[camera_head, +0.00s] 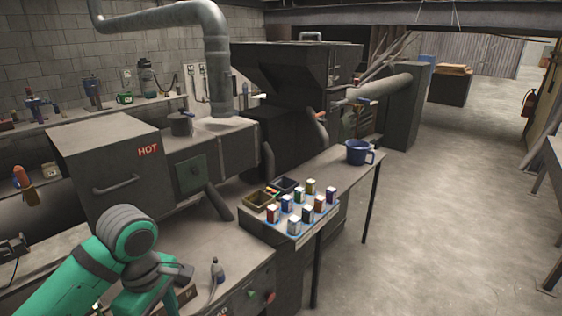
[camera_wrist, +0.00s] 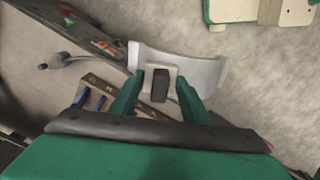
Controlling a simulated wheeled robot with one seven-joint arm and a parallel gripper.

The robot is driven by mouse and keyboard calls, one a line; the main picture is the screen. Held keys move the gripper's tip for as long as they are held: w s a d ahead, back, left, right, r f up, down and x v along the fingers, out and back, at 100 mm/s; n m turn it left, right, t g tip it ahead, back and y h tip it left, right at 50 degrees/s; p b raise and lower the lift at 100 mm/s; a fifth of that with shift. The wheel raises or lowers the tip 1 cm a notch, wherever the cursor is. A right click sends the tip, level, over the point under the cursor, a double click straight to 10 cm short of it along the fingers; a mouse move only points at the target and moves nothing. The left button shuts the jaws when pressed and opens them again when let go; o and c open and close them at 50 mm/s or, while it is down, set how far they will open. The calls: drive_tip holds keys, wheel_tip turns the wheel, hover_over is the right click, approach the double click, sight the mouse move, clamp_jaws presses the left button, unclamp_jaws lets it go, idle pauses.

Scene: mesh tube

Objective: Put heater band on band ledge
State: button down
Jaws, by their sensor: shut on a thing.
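The heater band, a pale grey curved plate (camera_wrist: 205,73) with a square lug, shows in the wrist view ahead of my fingers. My gripper (camera_wrist: 160,84) is shut on the dark block at the middle of the band. The band looks held clear of the bench edge, partly over the floor. In the head view my green arm is at the lower left, and the band cannot be made out there. A brown strip (camera_wrist: 115,110) with blue pieces lies below left of the band in the wrist view; I cannot tell whether it is the band ledge.
A grey cabinet marked HOT (camera_head: 110,170) stands behind. Several small boxes, open trays and a blue mug (camera_head: 358,152) are on the table to the right. The floor (camera_head: 430,220) at right is clear.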

drive_tip(key=w+d+f+m, duration=0.1)
drive_tip(key=w+f, duration=0.1)
drive_tip(key=f, duration=0.2)
drive_tip(key=w+d+f+m, duration=0.1)
drive_tip(key=w+f, duration=0.1)
drive_tip(key=f, duration=0.1)
drive_tip(key=w+d+f+m, duration=0.1)
drive_tip(key=w+f, duration=0.1)
drive_tip(key=f, duration=0.2)
drive_tip(key=shift+f, duration=0.3)
drive_tip(key=d+f+m, duration=0.6)
drive_tip(key=d+f, duration=0.4)
drive_tip(key=f, duration=0.5)
drive_tip(key=d+f+m, duration=0.6)
drive_tip(key=d+f, duration=0.5)
drive_tip(key=f, duration=0.5)
drive_tip(key=shift+s+f, duration=0.15)
drive_tip(key=shift+s, duration=0.25)
drive_tip(key=shift+w+d, duration=0.1)
drive_tip(key=shift+d, duration=0.05)
